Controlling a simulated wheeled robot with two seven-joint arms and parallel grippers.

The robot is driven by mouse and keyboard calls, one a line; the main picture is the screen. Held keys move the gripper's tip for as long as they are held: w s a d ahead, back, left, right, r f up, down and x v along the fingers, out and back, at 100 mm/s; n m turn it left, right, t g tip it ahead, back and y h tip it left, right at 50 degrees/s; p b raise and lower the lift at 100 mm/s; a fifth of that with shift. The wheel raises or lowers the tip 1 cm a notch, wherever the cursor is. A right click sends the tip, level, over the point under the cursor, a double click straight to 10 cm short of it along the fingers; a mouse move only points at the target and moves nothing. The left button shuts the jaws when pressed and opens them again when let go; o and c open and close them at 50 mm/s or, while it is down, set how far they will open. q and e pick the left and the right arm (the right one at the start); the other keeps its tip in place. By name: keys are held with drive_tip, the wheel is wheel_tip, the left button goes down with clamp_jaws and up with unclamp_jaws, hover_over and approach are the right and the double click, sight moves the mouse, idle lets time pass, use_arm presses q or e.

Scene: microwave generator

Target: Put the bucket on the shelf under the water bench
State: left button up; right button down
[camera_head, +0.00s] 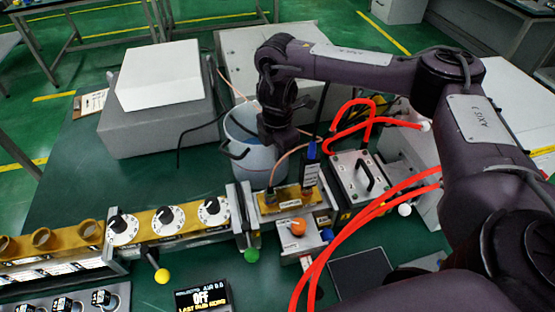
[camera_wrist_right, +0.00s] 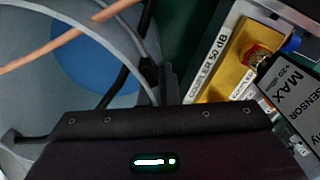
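The light grey-blue bucket (camera_head: 256,163) stands on the green table behind the row of instruments, with a dark grip on its left side. My right gripper (camera_head: 279,142) points down at the bucket's right side, overlapping it in the head view. In the right wrist view, the bucket (camera_wrist_right: 25,95) fills the left, with a blue area inside and a thin grey handle wire crossing it. The dark gripper body fills the bottom there; its fingertips are not clear, so I cannot tell whether it grips anything. My left gripper is out of view. I cannot identify a shelf under a water bench.
A large grey box (camera_head: 160,125) with a white top stands left of the bucket. Dial instruments (camera_head: 166,220) line the front. A metal unit with a black handle (camera_head: 358,177) stands at right. Cables cross near the bucket. Green table (camera_head: 60,190) is bare at left.

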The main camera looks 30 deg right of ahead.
wheel_tip(320, 180, down, 2)
drive_tip(key=shift+w+f, duration=0.1)
drive_tip(key=c, duration=2.1)
unclamp_jaws()
drive_tip(key=shift+f, duration=0.1)
drive_tip(key=o, duration=0.4)
